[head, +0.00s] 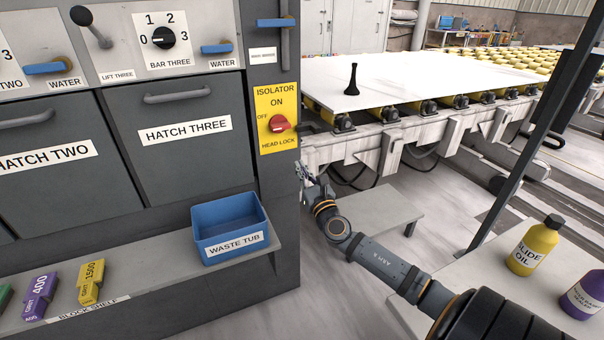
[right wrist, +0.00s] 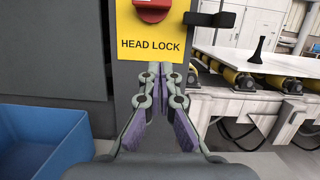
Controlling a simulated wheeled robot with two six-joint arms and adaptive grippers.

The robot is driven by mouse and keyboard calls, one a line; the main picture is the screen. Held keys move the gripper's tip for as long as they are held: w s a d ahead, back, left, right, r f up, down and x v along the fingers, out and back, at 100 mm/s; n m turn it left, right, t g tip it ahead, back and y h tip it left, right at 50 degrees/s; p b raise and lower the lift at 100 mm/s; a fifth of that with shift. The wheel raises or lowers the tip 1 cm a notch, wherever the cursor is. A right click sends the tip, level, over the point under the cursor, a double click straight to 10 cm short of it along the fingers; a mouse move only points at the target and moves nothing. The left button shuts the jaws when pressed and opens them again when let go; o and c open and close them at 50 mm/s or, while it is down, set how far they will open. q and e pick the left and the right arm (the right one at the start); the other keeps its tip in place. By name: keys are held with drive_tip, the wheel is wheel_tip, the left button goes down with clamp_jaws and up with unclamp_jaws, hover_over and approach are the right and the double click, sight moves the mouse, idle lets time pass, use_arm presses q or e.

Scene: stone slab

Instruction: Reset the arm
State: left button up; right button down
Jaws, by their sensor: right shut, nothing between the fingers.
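My right arm comes in from the lower right in the head view. Its gripper (head: 304,175) is beside the right edge of the grey cabinet, below the yellow isolator plate (head: 277,92). In the right wrist view the right gripper (right wrist: 161,72) has its fingertips together with nothing between them. The fingertips appear just under the "HEAD LOCK" label in that view, and I cannot tell whether they touch the panel. The red isolator knob (head: 279,124) is above the gripper; its lower part also shows in the right wrist view (right wrist: 152,10). My left gripper is not in view.
A blue waste tub (head: 231,252) stands on the block shelf (head: 150,290), left of the gripper. A white slab (head: 420,85) with a dark upright object (head: 352,80) lies on the roller bed behind. A slide oil bottle (head: 535,246) stands on the table at right.

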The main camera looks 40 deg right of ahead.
drive_tip(key=shift+s+a+f, duration=0.1)
drive_tip(key=shift+s, duration=0.25)
idle(0.3)
